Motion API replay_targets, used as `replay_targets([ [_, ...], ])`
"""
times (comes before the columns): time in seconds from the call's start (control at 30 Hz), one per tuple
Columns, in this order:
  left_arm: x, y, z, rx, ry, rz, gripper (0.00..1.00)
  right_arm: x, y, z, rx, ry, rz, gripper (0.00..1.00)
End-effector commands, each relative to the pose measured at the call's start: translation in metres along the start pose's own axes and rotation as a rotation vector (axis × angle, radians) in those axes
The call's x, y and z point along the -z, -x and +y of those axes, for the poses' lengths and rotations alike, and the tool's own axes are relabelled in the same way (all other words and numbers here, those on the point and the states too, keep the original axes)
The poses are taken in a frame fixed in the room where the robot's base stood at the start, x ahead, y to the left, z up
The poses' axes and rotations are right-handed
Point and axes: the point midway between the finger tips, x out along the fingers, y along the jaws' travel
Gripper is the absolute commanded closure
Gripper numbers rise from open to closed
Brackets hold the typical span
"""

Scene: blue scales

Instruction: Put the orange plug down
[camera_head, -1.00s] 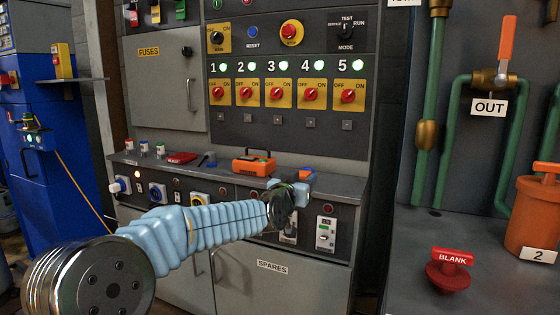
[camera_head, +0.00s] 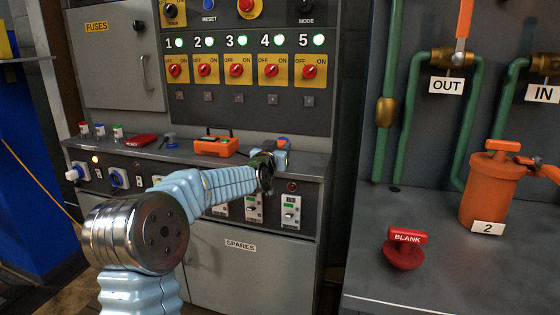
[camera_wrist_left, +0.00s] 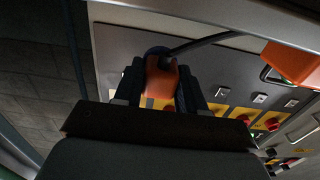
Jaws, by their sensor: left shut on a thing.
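The orange plug (camera_wrist_left: 160,78) sits between the two dark fingers of my left gripper (camera_wrist_left: 158,90) in the left wrist view. A dark cable runs from it to the upper right, with a blue part behind it. In the head view a small orange part of the plug (camera_head: 283,141) shows beyond my left gripper (camera_head: 272,158), over the right end of the grey counter (camera_head: 180,153). The gripper is shut on the plug. The arm hides part of the counter front, and I cannot tell whether the plug touches the counter. My right gripper is not in view.
An orange toolbox (camera_head: 215,145) stands on the counter left of the gripper, with a red item (camera_head: 141,140) farther left. The switch panel (camera_head: 240,90) rises behind. At right, a red BLANK piece (camera_head: 405,250) and an orange canister (camera_head: 492,190) stand on another bench.

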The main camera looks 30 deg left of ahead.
Motion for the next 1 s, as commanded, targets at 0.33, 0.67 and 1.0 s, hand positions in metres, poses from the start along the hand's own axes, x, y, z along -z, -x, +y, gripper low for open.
replay_targets([
  [0.33,-0.04,-0.009,0.003,0.0,-0.001,-0.001,1.0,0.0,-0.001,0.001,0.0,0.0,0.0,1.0],
  [0.67,-0.044,-0.008,0.003,-0.001,-0.001,0.001,1.0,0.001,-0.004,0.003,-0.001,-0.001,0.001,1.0],
  [1.0,-0.044,-0.008,0.003,0.0,-0.001,0.0,0.34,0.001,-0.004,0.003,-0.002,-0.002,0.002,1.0],
])
